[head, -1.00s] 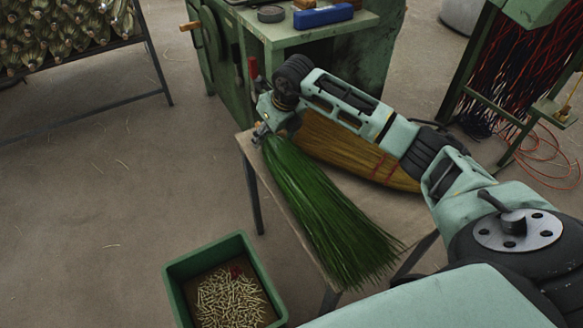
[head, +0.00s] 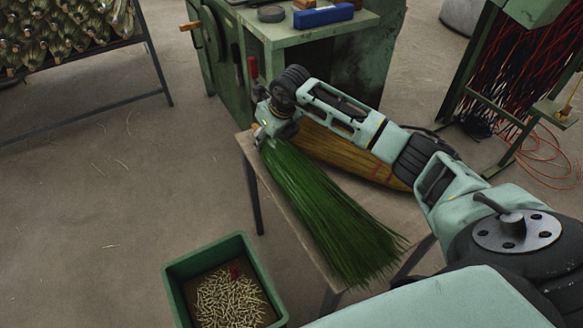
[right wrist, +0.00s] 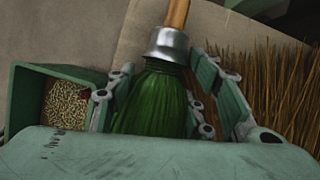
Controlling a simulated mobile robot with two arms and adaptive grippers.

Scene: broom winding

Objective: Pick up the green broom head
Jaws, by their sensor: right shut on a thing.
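The green broom head (head: 325,210) lies on a small wooden table (head: 256,157), its bristles fanned toward the table's near right end. My right gripper (head: 264,136) is at its narrow top end. In the right wrist view my right gripper (right wrist: 163,97) has its fingers on both sides of the green broom head (right wrist: 152,95), shut on it just below a metal collar (right wrist: 167,46) and a wooden handle stub (right wrist: 178,13). My left gripper is not in view.
A yellow straw broom (head: 345,152) lies beside it, partly behind my right arm. A green bin (head: 177,291) of short pieces stands on the floor at the table's near left. A green workbench (head: 300,38) stands behind.

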